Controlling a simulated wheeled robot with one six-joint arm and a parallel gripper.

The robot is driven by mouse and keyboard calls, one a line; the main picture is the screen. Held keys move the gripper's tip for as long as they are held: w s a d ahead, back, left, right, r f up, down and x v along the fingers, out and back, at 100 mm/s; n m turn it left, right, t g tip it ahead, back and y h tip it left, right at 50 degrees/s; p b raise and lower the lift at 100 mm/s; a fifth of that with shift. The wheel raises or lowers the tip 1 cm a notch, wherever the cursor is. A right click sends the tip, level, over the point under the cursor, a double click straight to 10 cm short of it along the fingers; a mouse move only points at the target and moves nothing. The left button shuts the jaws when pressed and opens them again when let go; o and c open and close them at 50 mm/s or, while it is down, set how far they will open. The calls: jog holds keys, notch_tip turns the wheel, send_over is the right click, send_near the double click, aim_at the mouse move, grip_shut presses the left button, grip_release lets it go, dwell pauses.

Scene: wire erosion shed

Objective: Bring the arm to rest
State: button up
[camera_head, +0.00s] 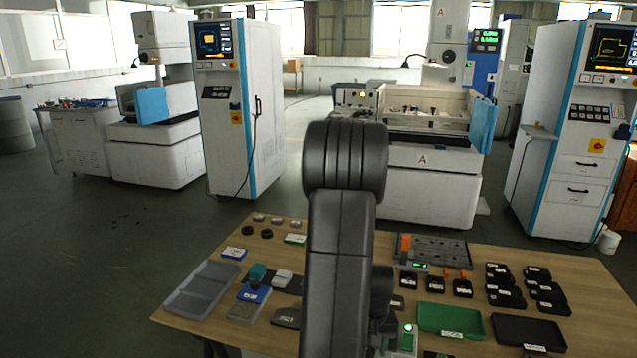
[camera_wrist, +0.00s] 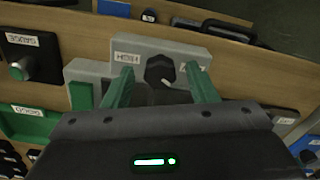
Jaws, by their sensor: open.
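My gripper (camera_wrist: 162,92) shows in the wrist view with two green fingers spread apart. It is open, and no held object shows between the fingers. Beyond the fingertips lies a grey block (camera_wrist: 190,52) with a black knob and white labels, one of which looks like "HIGH". I cannot tell whether the fingers touch it. In the head view my dark arm rises in the middle of the picture, in front of the wooden table (camera_head: 270,262). The gripper itself is hidden there.
The table bears a grey divided tray (camera_head: 203,288) at left, a green tray (camera_head: 450,319), a black tray (camera_head: 528,333) and several black blocks (camera_head: 505,287) at right. White machines and control cabinets (camera_head: 236,110) stand behind. Open floor (camera_head: 80,250) lies left of the table.

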jog(key=shift+r+m+p, duration=0.15)
jog(key=shift+m+p, duration=0.15)
jog(key=shift+m, duration=0.2)
jog(key=m+p, duration=0.2)
jog(key=m, duration=0.2)
jog(key=shift+r+m+p, duration=0.1)
jog(key=shift+m+p, duration=0.2)
jog(key=shift+r+m, duration=0.15)
jog(key=shift+m, duration=0.15)
notch_tip(320, 180, up, 13)
jog(key=shift+f+b, duration=0.2)
jog(key=shift+b, duration=0.15)
